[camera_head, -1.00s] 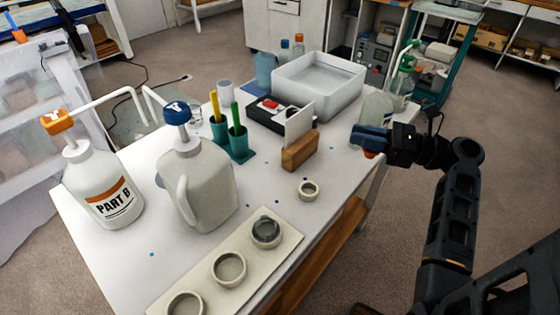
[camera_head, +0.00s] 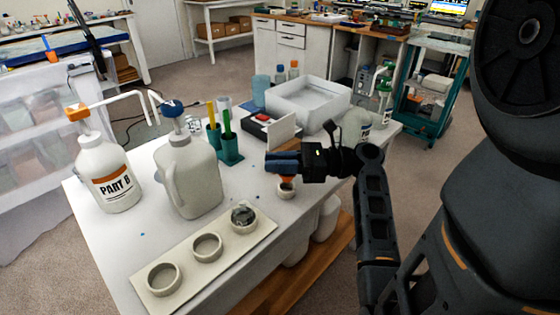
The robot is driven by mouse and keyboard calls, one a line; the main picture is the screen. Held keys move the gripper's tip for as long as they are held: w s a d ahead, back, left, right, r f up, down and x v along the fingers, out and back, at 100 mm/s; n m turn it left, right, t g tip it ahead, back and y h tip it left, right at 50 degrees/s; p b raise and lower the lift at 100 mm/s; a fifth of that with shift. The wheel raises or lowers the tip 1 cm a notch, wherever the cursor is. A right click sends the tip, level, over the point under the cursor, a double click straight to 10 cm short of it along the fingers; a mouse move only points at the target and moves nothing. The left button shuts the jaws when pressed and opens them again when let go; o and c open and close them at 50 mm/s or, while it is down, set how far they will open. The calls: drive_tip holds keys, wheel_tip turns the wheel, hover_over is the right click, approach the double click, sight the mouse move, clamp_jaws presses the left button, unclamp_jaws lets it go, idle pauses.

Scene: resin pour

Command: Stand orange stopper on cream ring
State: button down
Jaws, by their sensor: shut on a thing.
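My gripper (camera_head: 275,162) is shut on the orange stopper (camera_head: 287,180), whose lower part shows below the blue-tipped fingers. The upper part of the stopper is hidden by the fingers. The small cream ring (camera_head: 285,193) lies on the white table near its right edge, directly below the stopper in the picture. The stopper overlaps the ring's upper part in this view. I cannot tell whether it touches the ring or hangs just above it.
A white card (camera_head: 282,130) stands behind my gripper. A pale board (camera_head: 222,246) with several round cups lies in front, left of the ring.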

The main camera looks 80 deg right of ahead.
drive_tip(key=shift+a+f+b, duration=0.1)
drive_tip(key=shift+f+b, duration=0.75)
drive_tip(key=shift+b, duration=0.05)
drive_tip(key=shift+w+r+p, duration=0.1)
drive_tip(key=shift+r+p, duration=0.25)
drive_tip(key=shift+p, duration=0.25)
drive_tip(key=shift+f, duration=0.15)
drive_tip(key=shift+r+p, duration=0.25)
drive_tip(key=shift+p, duration=0.85)
drive_tip(key=shift+f+p, duration=0.1)
drive_tip(key=shift+p, duration=0.35)
drive_tip(key=shift+f, duration=1.45)
